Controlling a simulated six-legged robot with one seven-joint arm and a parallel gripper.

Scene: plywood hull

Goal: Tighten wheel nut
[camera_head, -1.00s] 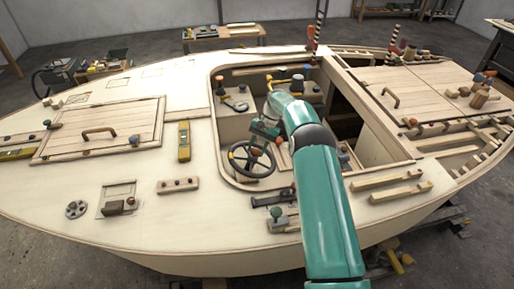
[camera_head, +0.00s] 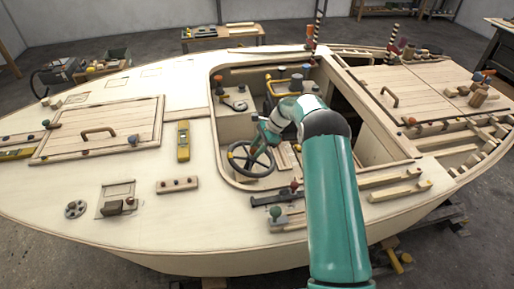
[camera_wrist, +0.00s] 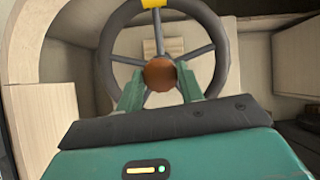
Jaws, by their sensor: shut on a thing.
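The steering wheel (camera_head: 250,158) is dark with several spokes and a yellow mark on its rim, and stands in the cockpit recess. In the wrist view the wheel (camera_wrist: 228,62) fills the upper middle. The wheel nut (camera_wrist: 159,74) is a round brown knob at its hub. My gripper (camera_wrist: 160,82) has one green finger on each side of the nut and is shut on it. In the head view my gripper (camera_head: 259,143) is small at the wheel's hub, and the nut cannot be made out there.
The pale cockpit wall (camera_wrist: 40,120) curves close on the left of the wrist view. A yellow level (camera_head: 183,141) lies left of the cockpit.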

